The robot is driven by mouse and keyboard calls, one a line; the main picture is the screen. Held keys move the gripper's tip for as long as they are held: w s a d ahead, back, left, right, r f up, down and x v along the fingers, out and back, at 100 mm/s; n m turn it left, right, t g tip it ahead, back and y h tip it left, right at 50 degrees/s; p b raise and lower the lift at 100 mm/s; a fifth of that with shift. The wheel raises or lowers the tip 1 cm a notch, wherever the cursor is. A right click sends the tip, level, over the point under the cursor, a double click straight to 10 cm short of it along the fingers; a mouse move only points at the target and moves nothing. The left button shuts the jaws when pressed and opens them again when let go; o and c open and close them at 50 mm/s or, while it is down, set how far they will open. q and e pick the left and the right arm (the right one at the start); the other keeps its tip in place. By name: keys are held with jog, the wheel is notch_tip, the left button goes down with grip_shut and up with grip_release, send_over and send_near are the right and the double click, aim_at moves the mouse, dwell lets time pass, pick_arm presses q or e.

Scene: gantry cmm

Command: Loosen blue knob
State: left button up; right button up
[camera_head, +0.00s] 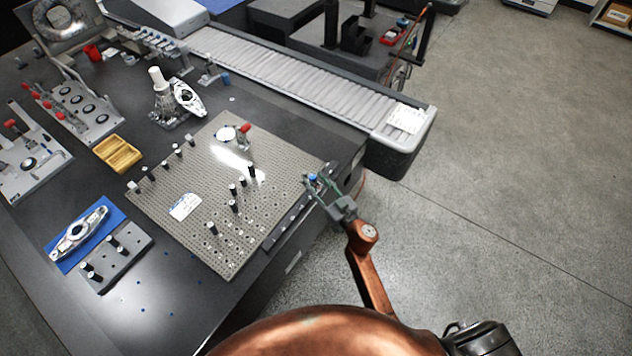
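The small blue knob (312,177) sits at the right edge of the perforated metal plate (205,225), on a dark rail. My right gripper (320,180) is at the knob, with its fingers spread apart. The knob shows between the fingertips, close to the left finger. I cannot tell whether a finger touches it. My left gripper is not in view.
Several black pins and a red-topped clamp (244,130) stand on the plate. A roller conveyor (290,75) runs behind it. A blue mat (108,213) with a metal part and a yellow tray (118,153) lie left. The floor (500,200) at right is clear.

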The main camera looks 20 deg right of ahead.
grip_shut()
jog(key=shift+d+r+n+g+y+p, duration=0.1)
jog(key=shift+r+n+g+y+p, duration=0.1)
jog(key=shift+n+y+p, duration=0.3)
jog(key=shift+d+r+n+g+y+p, duration=0.1)
jog(key=shift+n+g+y+p, duration=0.15)
jog(key=shift+y, duration=0.35)
jog(key=shift+w+f+n+g+y+p, duration=0.1)
jog(key=shift+n+g+y+p, duration=0.1)
jog(key=shift+n+g+y, duration=0.3)
jog(key=shift+f+n+g+y+p, duration=0.15)
jog(key=shift+n+y, duration=0.2)
jog(key=shift+y, duration=0.35)
grip_release()
jog(key=shift+d, duration=0.1)
jog(key=v, duration=1.2)
